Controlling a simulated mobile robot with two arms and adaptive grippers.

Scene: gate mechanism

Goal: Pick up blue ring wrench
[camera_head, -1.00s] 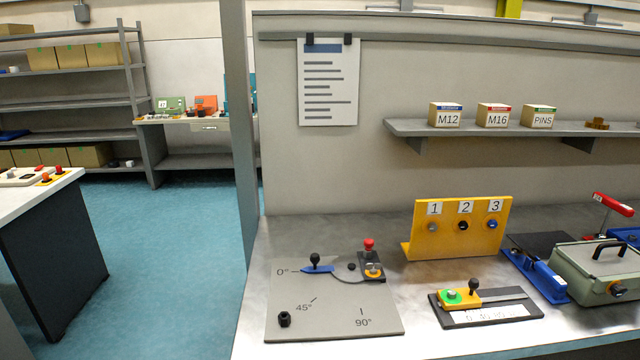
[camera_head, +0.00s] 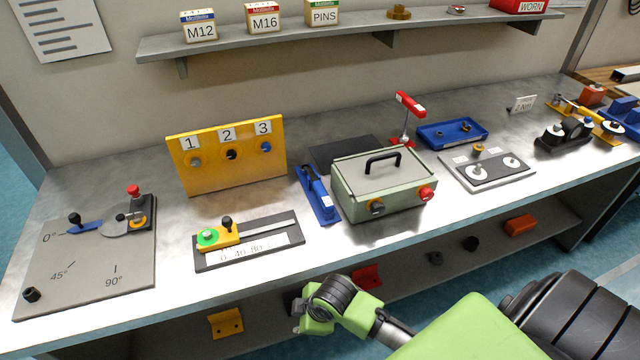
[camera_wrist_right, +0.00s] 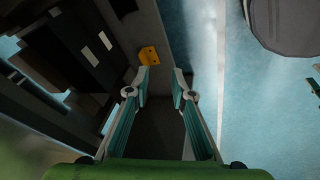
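I cannot make out a blue ring wrench for certain. A long blue tool or fixture (camera_head: 318,194) lies on the bench left of the green-grey box; its exact shape is too small to tell. A blue tray (camera_head: 452,134) with small parts sits behind that box to the right. My right gripper (camera_wrist_right: 161,80) is open and empty in the right wrist view, with its two fingers apart. In the head view my green right arm reaches in front of the bench edge, below the bench top; its fingers are not clear there. My left gripper is not in view.
The green-grey box (camera_head: 384,186) with a black handle stands mid-bench. A yellow numbered panel (camera_head: 226,180), a slider plate (camera_head: 247,252) and an angle plate (camera_head: 93,285) are to the left. A lower shelf holds a yellow bracket (camera_head: 226,323), also in the wrist view (camera_wrist_right: 148,55).

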